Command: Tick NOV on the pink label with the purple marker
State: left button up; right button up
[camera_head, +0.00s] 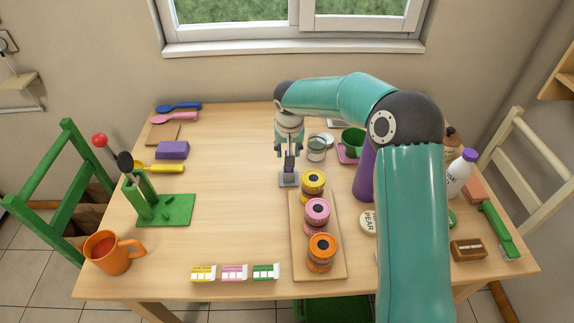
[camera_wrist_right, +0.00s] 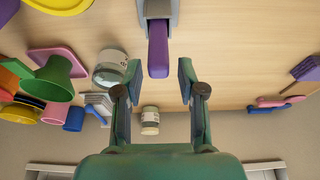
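The purple marker (camera_head: 289,165) stands in a small grey holder (camera_head: 288,182) near the middle of the table; the marker also shows in the right wrist view (camera_wrist_right: 158,52). My right gripper (camera_head: 288,154) points down over it, open, with one finger on each side. In the right wrist view the fingers (camera_wrist_right: 158,82) are apart, with visible gaps to the marker between them. The pink label (camera_head: 234,272) lies at the table's front edge, between a yellow label (camera_head: 203,273) and a green label (camera_head: 266,272). Its print is too small to read. My left gripper is not in view.
A wooden board (camera_head: 298,265) with yellow, pink and orange jars (camera_head: 322,248) stands right of the labels. A glass jar (camera_head: 316,148) and a green cup (camera_head: 353,142) are right of my gripper. An orange mug (camera_head: 112,252) is at front left. The table's centre left is clear.

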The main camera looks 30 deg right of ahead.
grip_shut()
jog(key=shift+r, duration=0.25)
jog(key=shift+s+r+p, duration=0.1)
jog(key=shift+r+p, duration=0.3)
jog(key=shift+r, duration=0.1)
jog(key=shift+r+p, duration=1.85)
jog(key=shift+r, duration=1.2)
